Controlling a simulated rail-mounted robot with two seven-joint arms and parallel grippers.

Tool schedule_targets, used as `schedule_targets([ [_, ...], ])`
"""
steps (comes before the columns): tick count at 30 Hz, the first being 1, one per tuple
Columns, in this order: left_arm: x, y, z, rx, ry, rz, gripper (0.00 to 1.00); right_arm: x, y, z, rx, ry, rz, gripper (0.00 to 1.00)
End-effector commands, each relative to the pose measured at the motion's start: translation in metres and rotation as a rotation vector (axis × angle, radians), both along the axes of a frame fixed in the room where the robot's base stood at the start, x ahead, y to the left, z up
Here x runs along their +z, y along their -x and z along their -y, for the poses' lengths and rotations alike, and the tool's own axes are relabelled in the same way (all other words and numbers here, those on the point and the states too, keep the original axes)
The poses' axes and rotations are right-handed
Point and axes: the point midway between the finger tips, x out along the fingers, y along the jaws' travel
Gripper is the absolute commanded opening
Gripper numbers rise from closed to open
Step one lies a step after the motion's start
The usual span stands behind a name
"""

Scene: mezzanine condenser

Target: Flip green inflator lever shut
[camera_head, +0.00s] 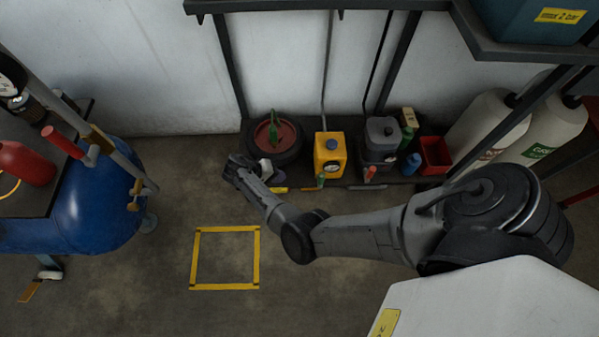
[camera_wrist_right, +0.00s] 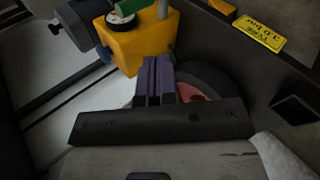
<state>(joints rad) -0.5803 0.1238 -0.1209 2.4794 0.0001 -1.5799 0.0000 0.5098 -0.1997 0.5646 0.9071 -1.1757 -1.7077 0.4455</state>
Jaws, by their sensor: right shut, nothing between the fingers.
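A dark wheel (camera_head: 292,154) with a red hub lies on the low shelf, and a green upright piece (camera_head: 273,124) stands on it. A yellow box (camera_head: 330,155) with a gauge stands to its right, with a green handle (camera_head: 320,180) at its front. I cannot tell which green piece is the inflator lever. My right gripper (camera_head: 266,168) is at the wheel's front edge. In the right wrist view its fingers (camera_wrist_right: 158,75) are shut and empty, pointing towards the yellow box (camera_wrist_right: 150,42), with the red hub (camera_wrist_right: 190,93) beside them. Contact is unclear. My left gripper is out of view.
A grey box (camera_head: 382,135) with a red handle and a red bin (camera_head: 434,155) stand further right on the shelf. Dark uprights rise behind. A blue tank (camera_head: 95,210) stands at left. The floor around the yellow taped square (camera_head: 225,288) is clear.

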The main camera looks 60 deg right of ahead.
Motion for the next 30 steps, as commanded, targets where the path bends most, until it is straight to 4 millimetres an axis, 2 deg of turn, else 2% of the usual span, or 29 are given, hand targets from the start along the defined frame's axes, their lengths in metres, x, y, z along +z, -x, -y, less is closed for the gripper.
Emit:
schedule_targets([
  [6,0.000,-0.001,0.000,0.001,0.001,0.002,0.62,0.000,0.001,-0.001,-0.054,0.035,0.037,0.00],
  [19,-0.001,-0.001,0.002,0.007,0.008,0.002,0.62,-0.003,0.002,0.000,-0.058,0.037,0.041,0.00],
  [23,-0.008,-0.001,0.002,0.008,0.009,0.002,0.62,-0.012,0.009,0.006,-0.060,0.038,0.040,0.00],
  [30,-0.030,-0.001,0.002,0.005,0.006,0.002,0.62,-0.043,0.031,0.029,-0.061,0.038,0.040,0.00],
])
